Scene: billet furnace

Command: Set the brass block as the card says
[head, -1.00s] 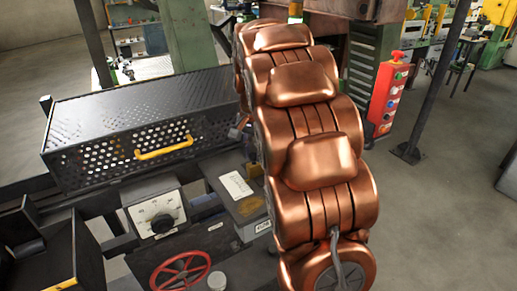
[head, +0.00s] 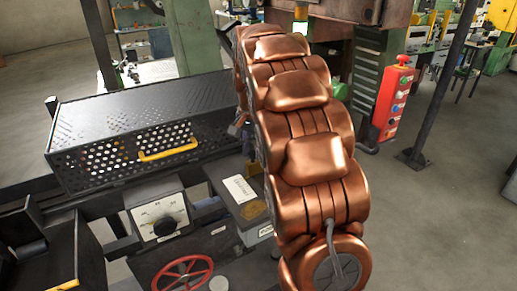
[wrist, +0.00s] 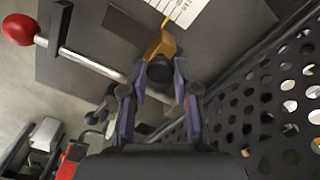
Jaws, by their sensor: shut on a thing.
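In the wrist view, my gripper (wrist: 152,92) has its two fingers closed around a dark round knob (wrist: 150,72). The knob sits at the lower end of a small brass-yellow block (wrist: 166,44). Just above the block lies a white plate with fine marks (wrist: 183,9), with a thin yellow line beside it. Its marks are too small to read. In the head view, a pale paper or card (head: 239,189) lies on a dark box, its writing unreadable.
A perforated black guard (head: 130,130) with a yellow handle (head: 167,150) stands close beside the gripper; its holes (wrist: 265,110) fill the wrist view's right. A rod with a red ball (wrist: 18,29) crosses at left. A dial box (head: 160,217) and red handwheel (head: 182,273) sit in front.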

